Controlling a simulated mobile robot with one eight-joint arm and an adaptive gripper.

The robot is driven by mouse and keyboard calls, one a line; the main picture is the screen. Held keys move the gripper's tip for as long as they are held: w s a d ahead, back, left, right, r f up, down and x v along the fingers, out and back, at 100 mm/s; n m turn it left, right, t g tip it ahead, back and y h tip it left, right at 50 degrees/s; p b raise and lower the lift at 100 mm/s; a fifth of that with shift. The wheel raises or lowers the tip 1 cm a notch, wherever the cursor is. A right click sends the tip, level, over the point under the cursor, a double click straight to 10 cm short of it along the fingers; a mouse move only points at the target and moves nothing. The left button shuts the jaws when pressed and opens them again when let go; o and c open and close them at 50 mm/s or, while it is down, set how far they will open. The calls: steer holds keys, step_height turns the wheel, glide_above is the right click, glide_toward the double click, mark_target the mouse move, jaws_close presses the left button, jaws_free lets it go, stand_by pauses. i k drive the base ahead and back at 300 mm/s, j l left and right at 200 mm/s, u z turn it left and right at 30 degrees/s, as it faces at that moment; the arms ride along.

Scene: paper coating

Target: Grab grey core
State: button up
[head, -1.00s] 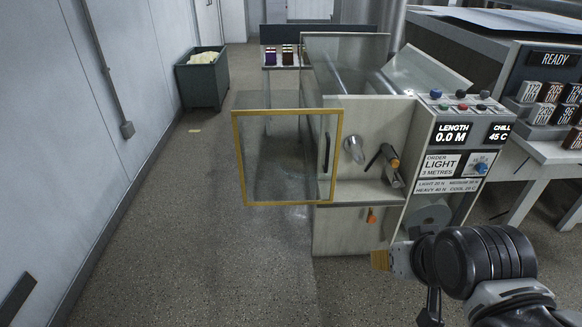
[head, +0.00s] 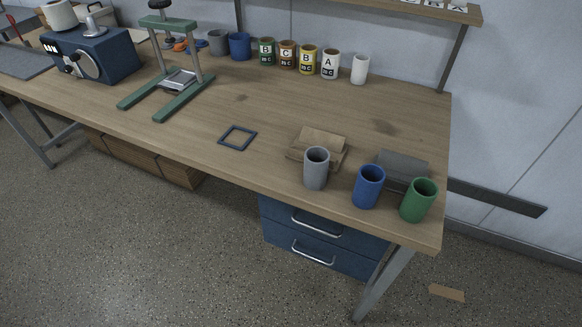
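A grey core (head: 316,170), a hollow upright cylinder, stands near the front edge of the wooden workbench (head: 270,110), right of centre in the head view. It stands in front of a small brown stack (head: 318,143). A blue core (head: 367,187) and a green core (head: 418,200) stand to its right, apart from it. My gripper is not in the current view.
Labelled cups (head: 308,60), a white cup (head: 360,69) and a blue cup (head: 240,46) line the back. A green press frame (head: 178,80) and a blue machine (head: 92,55) stand left. A dark square frame (head: 238,137) lies mid-bench. Blue drawers (head: 320,240) hang below.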

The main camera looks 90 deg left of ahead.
mark_target(316, 159)
steer(key=u, duration=2.85)
